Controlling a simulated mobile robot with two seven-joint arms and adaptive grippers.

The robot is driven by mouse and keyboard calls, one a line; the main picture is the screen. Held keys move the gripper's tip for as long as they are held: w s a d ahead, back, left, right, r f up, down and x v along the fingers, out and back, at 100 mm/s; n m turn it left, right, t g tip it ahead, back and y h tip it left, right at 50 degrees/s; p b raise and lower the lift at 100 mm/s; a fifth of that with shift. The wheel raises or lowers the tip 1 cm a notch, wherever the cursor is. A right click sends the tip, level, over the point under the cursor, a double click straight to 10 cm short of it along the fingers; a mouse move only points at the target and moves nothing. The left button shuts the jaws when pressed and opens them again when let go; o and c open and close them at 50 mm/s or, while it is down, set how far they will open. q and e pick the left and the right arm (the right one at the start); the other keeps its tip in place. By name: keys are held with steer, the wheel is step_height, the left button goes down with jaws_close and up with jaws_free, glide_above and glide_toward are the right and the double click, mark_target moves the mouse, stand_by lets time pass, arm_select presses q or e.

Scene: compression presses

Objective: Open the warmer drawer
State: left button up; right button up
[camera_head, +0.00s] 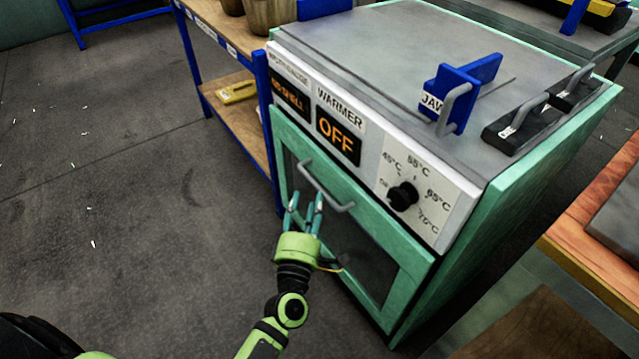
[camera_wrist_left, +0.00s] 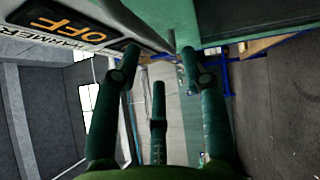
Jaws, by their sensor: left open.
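The warmer is a green and grey cabinet with a control panel (camera_head: 365,150) reading WARMER and OFF. Its drawer (camera_head: 400,262) has a green frame, a dark window and a grey bar handle (camera_head: 325,188); it looks shut. My left gripper (camera_head: 306,203) is open, its teal fingers in front of the drawer face near the handle's left part. In the left wrist view the open fingers (camera_wrist_left: 155,65) reach towards the cabinet, with the OFF display at upper left. I cannot tell whether they touch the handle. My right gripper is not in view.
A knob (camera_head: 403,196) with temperature marks sits right on the panel. A blue JAW block (camera_head: 462,95) and dark handled blocks (camera_head: 515,128) lie on top. A blue-framed shelf (camera_head: 228,90) stands left, a wooden table (camera_head: 600,235) right.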

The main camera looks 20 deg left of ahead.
mark_target(313, 184)
arm_select(q)
steer(key=w, duration=0.1)
steer(key=w+r, duration=0.1)
steer(key=w, duration=0.1)
steer(key=shift+w+a, duration=0.2)
steer(key=shift+w, duration=0.1)
steer(key=shift+w+a, duration=0.15)
steer(key=shift+w, duration=1.2)
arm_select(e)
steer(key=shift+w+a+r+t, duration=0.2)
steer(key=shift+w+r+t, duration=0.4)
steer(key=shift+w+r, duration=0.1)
arm_select(q)
jaws_close()
